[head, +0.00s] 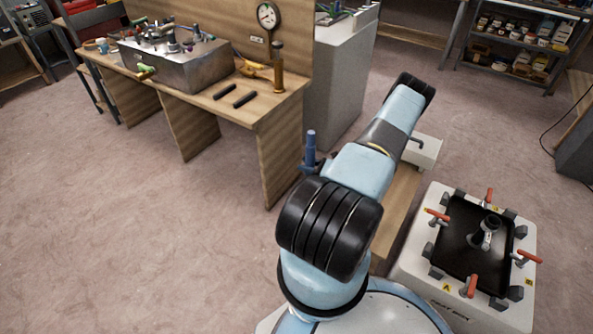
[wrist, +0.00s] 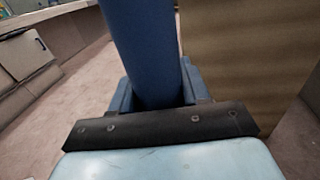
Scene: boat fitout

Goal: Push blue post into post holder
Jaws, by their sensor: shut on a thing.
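A blue post (head: 311,143) stands upright in my gripper (head: 309,165), left of my arm's elbow in the head view. In the wrist view the blue post (wrist: 145,50) fills the upper middle between the two blue fingers of my gripper (wrist: 157,92), which is shut on it. The post's lower end is hidden behind the gripper and arm. No part can be surely told as the post holder. A dark round fitting (head: 487,232) stands on the black panel of the white box at the right.
The white box (head: 412,266) carries several red-handled clamps around its black panel. A wooden workbench (head: 268,118) with a metal case (head: 180,66) and tools stands at upper left. A grey cabinet (head: 340,85) is behind the post. Open carpet (head: 110,230) lies at left.

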